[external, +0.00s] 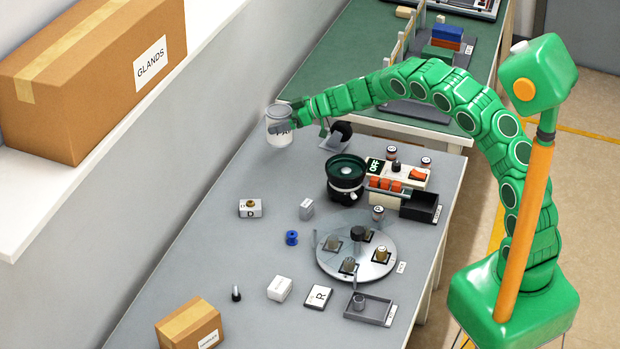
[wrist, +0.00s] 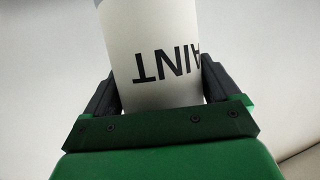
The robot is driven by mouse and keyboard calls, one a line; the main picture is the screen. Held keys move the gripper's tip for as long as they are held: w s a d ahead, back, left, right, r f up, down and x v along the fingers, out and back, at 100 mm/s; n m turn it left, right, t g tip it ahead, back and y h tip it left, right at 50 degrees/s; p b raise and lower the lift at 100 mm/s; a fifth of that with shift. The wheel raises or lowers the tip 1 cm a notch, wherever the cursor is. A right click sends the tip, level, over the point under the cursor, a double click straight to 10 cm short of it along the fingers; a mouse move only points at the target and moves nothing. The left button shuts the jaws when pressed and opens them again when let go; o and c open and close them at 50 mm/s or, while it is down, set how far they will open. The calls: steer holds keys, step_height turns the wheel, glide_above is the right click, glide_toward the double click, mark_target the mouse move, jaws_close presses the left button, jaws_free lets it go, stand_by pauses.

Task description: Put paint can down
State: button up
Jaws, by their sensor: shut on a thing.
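The paint can (external: 277,127) is a pale cylinder with dark lettering, seen at the far left edge of the grey table (external: 213,227) near the wall. My gripper (external: 284,127) is shut on it from the right. In the wrist view the paint can (wrist: 160,58) stands between the two dark fingers of my gripper (wrist: 162,90), with the letters "AINT" showing upside down. Whether the can's base touches the table I cannot tell. Its far end is cut off by the frame's top edge in the wrist view.
A black and green bowl feeder (external: 346,178) and a switch box (external: 398,180) stand right of the can. A round plate with several parts (external: 357,278) lies nearer. The table's left middle is mostly clear. A shelf with a GLANDS box (external: 90,75) overhangs at left.

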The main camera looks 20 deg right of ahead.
steer(key=s+a+r+n+g+y, duration=0.1)
steer(key=s+a+n+g, duration=0.15)
steer(key=s+a, duration=1.35)
steer(key=s+a+r+n+g, duration=0.1)
steer(key=s+a, duration=0.2)
steer(key=s, duration=0.9)
steer(key=s+a+r+n+g, duration=0.1)
steer(key=s+a+g, duration=0.1)
steer(key=s, duration=1.1)
steer(key=shift+t+y, duration=0.25)
steer(key=shift+y, duration=0.05)
steer(key=shift+w+a+f, duration=1.4)
steer(key=shift+a+f, duration=0.5)
steer(key=shift+f, duration=0.2)
steer(key=shift+w+a+f, duration=1.45)
steer(key=shift+a+f, duration=0.45)
steer(key=shift+f, duration=0.25)
steer(key=shift+w+a+f, duration=1.4)
steer(key=shift+a+f, duration=0.5)
steer(key=shift+f, duration=0.2)
steer(key=o, duration=1.2)
steer(key=shift+f, duration=0.1)
